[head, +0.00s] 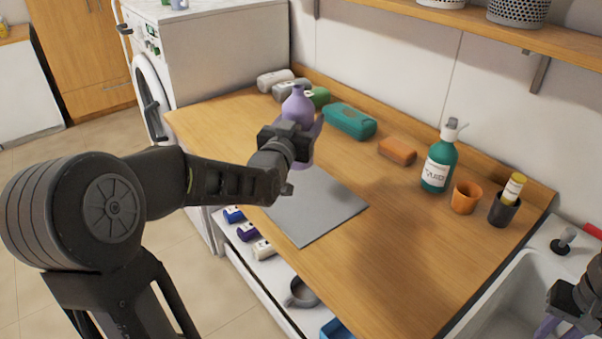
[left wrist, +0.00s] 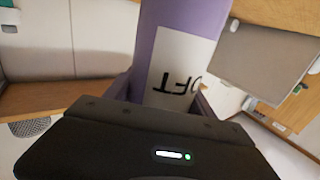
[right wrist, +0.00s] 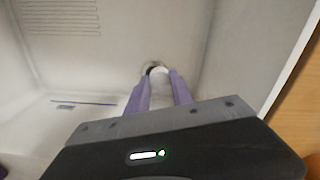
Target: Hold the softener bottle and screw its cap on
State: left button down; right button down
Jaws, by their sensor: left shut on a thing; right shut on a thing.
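The purple softener bottle (head: 298,106) is upright, held above the counter in the head view. Its white label with dark letters fills the upper middle of the left wrist view (left wrist: 178,62). My left gripper (head: 298,135) is shut around the bottle's body. The bottle's narrow neck points up and no cap shows on it. My right gripper (right wrist: 158,88) is over the sink, far right of the bottle. It is shut on a small whitish piece (right wrist: 157,70), seemingly the cap, mostly hidden between the fingertips. In the head view only part of this gripper shows at the lower right corner.
A grey mat (head: 312,208) lies on the wooden counter (head: 400,235). A green pump bottle (head: 438,165), an orange cup (head: 465,197) and a dark cup (head: 503,210) stand at the right. Teal (head: 350,121) and orange (head: 397,150) packs lie at the back. The sink (head: 515,290) is at the right.

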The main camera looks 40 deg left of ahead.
pick_arm(q)
notch_tip(320, 180, down, 5)
pick_arm(e)
jog(key=shift+r, duration=0.25)
pick_arm(q)
jog(key=shift+f, duration=0.15)
notch_tip(320, 180, down, 4)
jog(key=shift+a+r+p, duration=0.1)
jog(key=shift+r+p, duration=0.15)
jog(key=shift+p, duration=0.05)
pick_arm(e)
jog(key=shift+r, duration=0.15)
pick_arm(q)
jog(key=shift+f+b, duration=0.2)
jog(key=shift+b, duration=0.15)
pick_arm(e)
jog(key=shift+f, duration=0.35)
pick_arm(q)
jog(key=shift+c, duration=1.6)
grip_release()
jog(key=shift+r, duration=0.1)
pick_arm(e)
jog(key=shift+r, duration=0.15)
jog(key=shift+r, duration=0.1)
